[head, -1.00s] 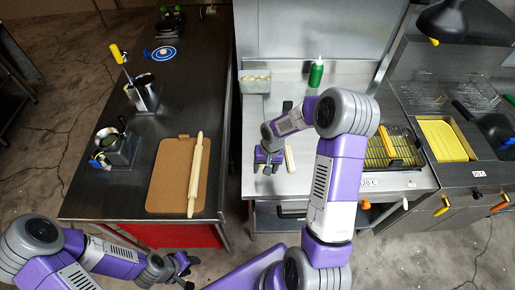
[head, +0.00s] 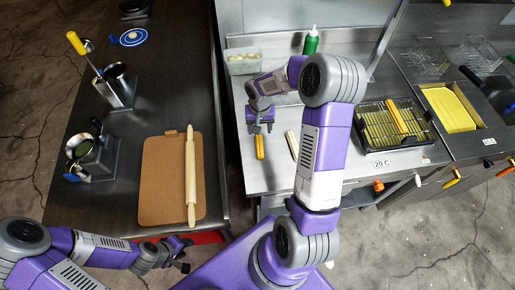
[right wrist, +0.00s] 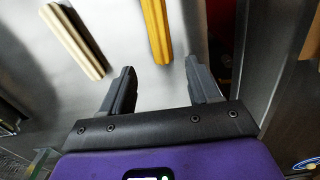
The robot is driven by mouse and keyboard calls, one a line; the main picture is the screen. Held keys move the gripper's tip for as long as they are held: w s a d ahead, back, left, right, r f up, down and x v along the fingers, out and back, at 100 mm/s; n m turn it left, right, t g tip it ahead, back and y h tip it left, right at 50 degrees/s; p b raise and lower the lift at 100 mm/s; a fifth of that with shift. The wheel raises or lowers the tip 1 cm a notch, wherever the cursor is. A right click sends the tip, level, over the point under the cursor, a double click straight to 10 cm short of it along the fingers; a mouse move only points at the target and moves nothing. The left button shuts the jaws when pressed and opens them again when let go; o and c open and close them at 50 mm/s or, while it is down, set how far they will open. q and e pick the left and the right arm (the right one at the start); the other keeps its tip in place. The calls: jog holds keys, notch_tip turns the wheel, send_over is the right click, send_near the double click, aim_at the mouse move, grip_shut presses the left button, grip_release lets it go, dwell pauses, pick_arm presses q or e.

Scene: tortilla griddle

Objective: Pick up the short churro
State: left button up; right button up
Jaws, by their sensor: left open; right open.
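A golden-brown churro (head: 259,146) lies on the steel counter near its left edge. A pale churro (head: 292,145) lies to its right at a slant. My right gripper (head: 260,128) is open and empty, just behind the golden churro in the head view. In the right wrist view the golden churro (right wrist: 157,30) has its near end in line with the gap between the open fingers (right wrist: 161,72); its far end is cut off. The pale churro (right wrist: 73,40) lies left of the fingers there. My left gripper (head: 184,254) is open and empty, away from the counter.
A wire rack (head: 385,130) with another golden piece (head: 397,116) on it stands to the right. A green bottle (head: 311,41) and a clear bin (head: 243,62) are at the back. The left table holds a board (head: 160,190) and a rolling pin (head: 190,180).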

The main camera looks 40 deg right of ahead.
aim_at(259, 140)
jog(key=shift+s+f, duration=0.2)
jog(key=shift+f, duration=0.55)
notch_tip(259, 140, down, 6)
jog(key=shift+w+a+f, duration=0.1)
jog(key=shift+w+a, duration=0.05)
jog(key=c, duration=1.1)
